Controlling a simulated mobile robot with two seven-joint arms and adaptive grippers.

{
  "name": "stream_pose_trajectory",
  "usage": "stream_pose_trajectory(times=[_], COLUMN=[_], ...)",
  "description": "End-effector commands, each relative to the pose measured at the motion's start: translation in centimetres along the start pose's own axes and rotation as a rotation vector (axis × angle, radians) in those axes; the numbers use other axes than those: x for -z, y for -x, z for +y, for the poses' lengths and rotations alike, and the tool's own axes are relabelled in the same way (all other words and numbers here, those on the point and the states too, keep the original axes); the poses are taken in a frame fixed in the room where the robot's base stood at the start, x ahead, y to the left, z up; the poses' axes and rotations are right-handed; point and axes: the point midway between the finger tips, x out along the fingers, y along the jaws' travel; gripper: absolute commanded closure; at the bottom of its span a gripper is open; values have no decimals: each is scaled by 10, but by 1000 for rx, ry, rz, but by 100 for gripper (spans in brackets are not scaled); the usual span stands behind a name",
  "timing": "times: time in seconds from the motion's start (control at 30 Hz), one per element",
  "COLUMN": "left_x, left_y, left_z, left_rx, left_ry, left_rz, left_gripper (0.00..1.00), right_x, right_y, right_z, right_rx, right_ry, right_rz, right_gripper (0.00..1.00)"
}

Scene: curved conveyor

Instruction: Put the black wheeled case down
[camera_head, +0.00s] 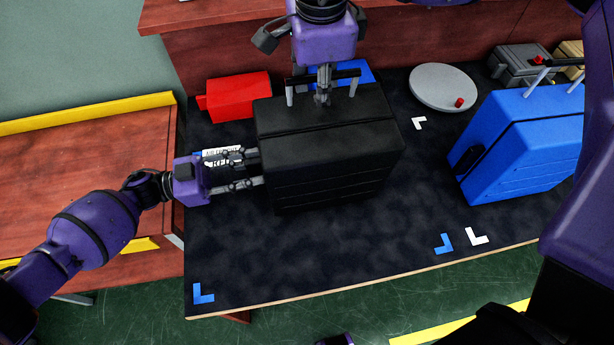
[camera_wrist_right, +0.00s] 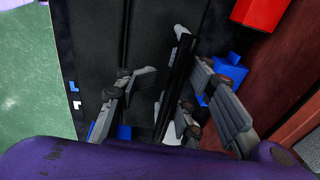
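The black wheeled case (camera_head: 330,160) is in the middle of the dark table in the head view. It looks level; whether its underside touches the tabletop I cannot tell. Its wheels are not visible. My left gripper (camera_head: 254,169) is open, its two fingers apart with the tips at the case's left side. My right gripper (camera_head: 323,90) comes from behind, at the top handle. In the right wrist view its fingers (camera_wrist_right: 168,85) are apart on either side of the black handle bar (camera_wrist_right: 179,70), with a gap visible on one side.
A blue case (camera_head: 520,145) stands at the right, near a grey disc (camera_head: 440,86) and a grey case (camera_head: 520,62). A red box (camera_head: 238,96) is behind left.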

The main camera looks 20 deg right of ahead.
Motion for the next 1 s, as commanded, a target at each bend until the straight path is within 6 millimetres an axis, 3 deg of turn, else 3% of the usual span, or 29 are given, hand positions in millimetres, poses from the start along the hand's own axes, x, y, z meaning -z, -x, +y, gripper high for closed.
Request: stream_pose_trajectory(times=[0.57, 1.0], left_x=[-1, -1], left_y=[8, 93], left_z=[0, 0], left_rx=[3, 3], left_ry=[1, 1], left_rz=[-3, -4], left_gripper=[69, 69], right_x=[0, 0], right_y=[0, 0], right_z=[0, 0], right_rx=[-2, -2], right_ry=[0, 0], right_rz=[1, 1], right_gripper=[71, 71])
